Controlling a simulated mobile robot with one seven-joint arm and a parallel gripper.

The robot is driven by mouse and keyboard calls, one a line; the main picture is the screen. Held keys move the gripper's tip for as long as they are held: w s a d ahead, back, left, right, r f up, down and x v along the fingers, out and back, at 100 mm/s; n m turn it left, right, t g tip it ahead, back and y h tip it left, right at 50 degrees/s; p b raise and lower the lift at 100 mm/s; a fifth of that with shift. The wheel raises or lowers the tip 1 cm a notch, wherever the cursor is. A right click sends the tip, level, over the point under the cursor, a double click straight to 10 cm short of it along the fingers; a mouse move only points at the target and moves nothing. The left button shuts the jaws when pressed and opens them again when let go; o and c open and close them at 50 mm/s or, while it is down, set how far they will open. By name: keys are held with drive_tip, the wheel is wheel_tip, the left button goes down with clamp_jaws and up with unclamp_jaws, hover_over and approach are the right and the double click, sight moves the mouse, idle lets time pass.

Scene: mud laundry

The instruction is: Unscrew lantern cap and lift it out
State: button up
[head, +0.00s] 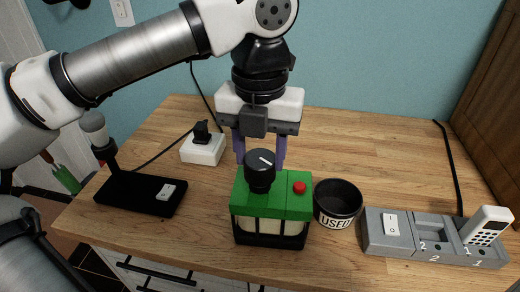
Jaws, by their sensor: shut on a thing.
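The lantern (298,207) stands upright on the wooden bench, with a green top, a pale body and a dark frame. A round black knob-like cap (260,172) with a white line mark rises from the left part of its top. A small red button (299,188) is to the right of it. My gripper (260,163) points straight down over the lantern, its purple fingers to the left and right of the black cap and partly behind it. It is shut on the cap; the cap hides the exact contact.
A black bowl marked USED (338,203) stands close right of the lantern. A grey numbered dock (432,238) holding a white handset (487,228) is farther right. A black pad (128,192) and a white socket box (203,149) are at left.

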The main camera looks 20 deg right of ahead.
sight(260, 158)
drive_tip(key=shift+r+p, duration=2.75)
drive_tip(key=shift+r, duration=1.2)
drive_tip(key=shift+f, duration=0.1)
